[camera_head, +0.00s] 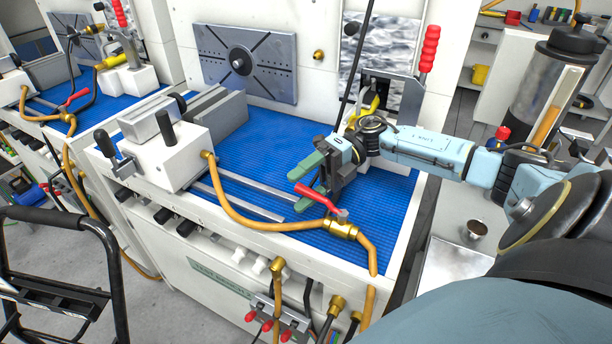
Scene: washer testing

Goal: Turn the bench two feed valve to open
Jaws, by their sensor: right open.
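A feed valve with a brass body (341,229) and a red lever (312,193) sits at the front edge of the near blue-topped bench, joined to orange hoses. The lever slants up and left from the valve, with its free end over the bench top. My right gripper (299,188) is open, its green fingers pointing left. In the picture the lever's red end lies between the two fingers; I cannot tell whether they touch it. The bench's green label (218,277) is too small to read. My left gripper is not in view.
A white vise block (165,155) stands left on the blue bench top (262,140). A tall red handle (429,50) stands behind my right arm. A second bench with another red-levered valve (76,97) is at the far left. A black cart frame (60,220) stands at the front left.

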